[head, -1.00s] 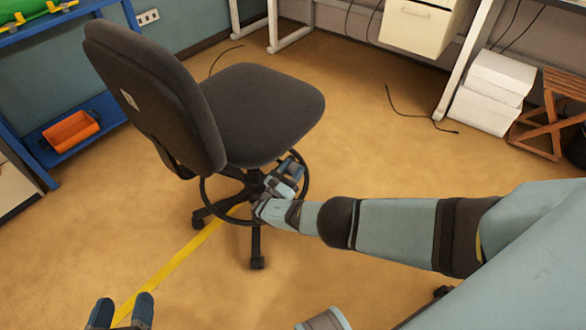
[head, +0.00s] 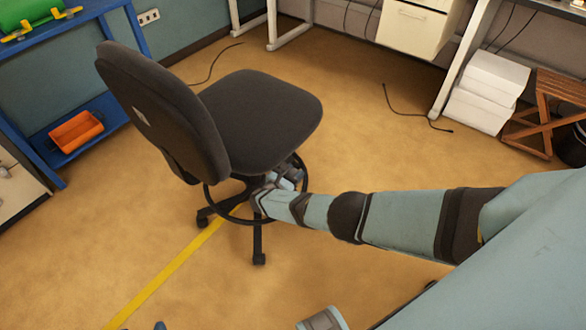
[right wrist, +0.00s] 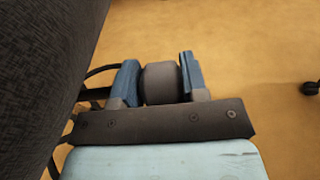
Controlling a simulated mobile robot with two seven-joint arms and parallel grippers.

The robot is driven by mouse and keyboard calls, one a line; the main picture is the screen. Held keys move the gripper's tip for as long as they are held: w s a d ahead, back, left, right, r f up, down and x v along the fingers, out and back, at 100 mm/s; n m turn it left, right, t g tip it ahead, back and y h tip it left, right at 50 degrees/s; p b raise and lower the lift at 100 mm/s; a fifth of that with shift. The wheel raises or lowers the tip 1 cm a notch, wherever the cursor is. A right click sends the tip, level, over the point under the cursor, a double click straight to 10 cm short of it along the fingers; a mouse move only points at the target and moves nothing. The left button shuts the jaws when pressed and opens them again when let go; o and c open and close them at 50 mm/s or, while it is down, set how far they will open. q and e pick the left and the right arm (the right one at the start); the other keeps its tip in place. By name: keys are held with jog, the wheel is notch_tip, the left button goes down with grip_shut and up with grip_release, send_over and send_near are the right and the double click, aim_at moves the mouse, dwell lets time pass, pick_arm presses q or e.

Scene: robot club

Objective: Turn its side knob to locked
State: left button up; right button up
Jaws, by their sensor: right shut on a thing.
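A dark grey swivel chair (head: 262,115) stands upright in the middle of the head view, its backrest (head: 165,110) on the left. My right gripper (head: 284,180) is under the right side of the seat, beside the foot ring, and the seat hides part of it. In the right wrist view, the blue fingers of my right gripper (right wrist: 159,62) are shut on a round dark grey side knob (right wrist: 160,84). I see no lock marking on it. Only a small tip of my left gripper (head: 160,326) shows at the bottom edge.
A blue shelf with an orange bin (head: 76,132) is at the left. White boxes (head: 487,92) and a wooden stool (head: 545,110) stand at the back right. A black cable (head: 410,112) lies on the floor. The floor in front of the chair is clear.

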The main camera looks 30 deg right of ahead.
jog(key=shift+y+p, duration=0.3)
jog(key=shift+y, duration=0.1)
jog(key=o, duration=0.9)
jog(key=p+v, duration=0.3)
jog(key=v, duration=1)
jog(key=shift+s+a+r, duration=0.1)
jog(key=shift+a, duration=0.25)
